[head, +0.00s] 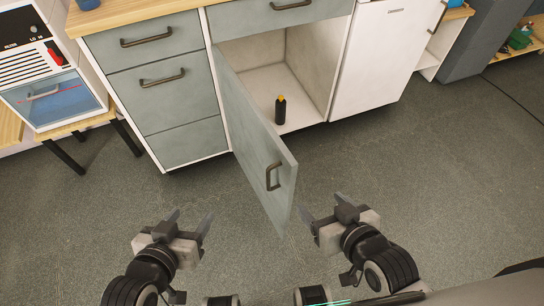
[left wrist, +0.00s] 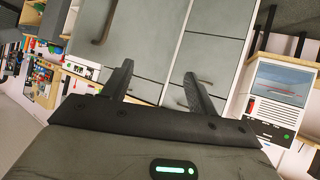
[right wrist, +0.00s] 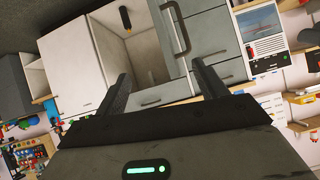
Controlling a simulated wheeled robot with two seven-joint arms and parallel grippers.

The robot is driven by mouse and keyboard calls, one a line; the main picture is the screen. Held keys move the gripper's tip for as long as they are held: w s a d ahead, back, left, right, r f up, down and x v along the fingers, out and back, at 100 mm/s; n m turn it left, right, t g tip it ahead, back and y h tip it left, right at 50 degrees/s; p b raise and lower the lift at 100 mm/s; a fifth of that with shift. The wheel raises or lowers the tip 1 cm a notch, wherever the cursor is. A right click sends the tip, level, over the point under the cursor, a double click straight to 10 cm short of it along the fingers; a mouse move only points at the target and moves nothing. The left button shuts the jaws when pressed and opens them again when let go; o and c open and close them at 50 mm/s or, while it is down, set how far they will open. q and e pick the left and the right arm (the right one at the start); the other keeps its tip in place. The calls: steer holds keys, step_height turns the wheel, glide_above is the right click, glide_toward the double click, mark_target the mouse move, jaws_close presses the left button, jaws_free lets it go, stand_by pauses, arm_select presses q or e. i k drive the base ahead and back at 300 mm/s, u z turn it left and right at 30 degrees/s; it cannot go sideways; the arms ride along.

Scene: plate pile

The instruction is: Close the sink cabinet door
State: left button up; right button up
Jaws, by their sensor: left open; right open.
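The sink cabinet door (head: 252,140) is grey-green and stands wide open, swung out toward me from its hinge on the left of the opening. Its dark handle (head: 273,176) is near the free edge. The cabinet interior (head: 262,58) is white and holds a dark bottle with an orange top (head: 281,109). My left gripper (head: 190,222) is open and empty, left of the door. My right gripper (head: 324,212) is open and empty, just right of the door's free edge. The door and handle (right wrist: 176,30) also show beyond the right fingers in the right wrist view.
Grey-green drawers (head: 157,84) stand left of the opening and a white appliance panel (head: 372,55) stands right of it. A toy-like oven (head: 45,75) sits on a low wooden table at the left. The grey floor (head: 420,165) is clear on the right.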

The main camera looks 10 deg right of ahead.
mark_target(270, 168)
steer(key=z, duration=0.95)
steer(key=k, duration=1.05)
steer(key=u, duration=0.9)
steer(key=i, duration=0.5)
steer(key=z, duration=0.1)
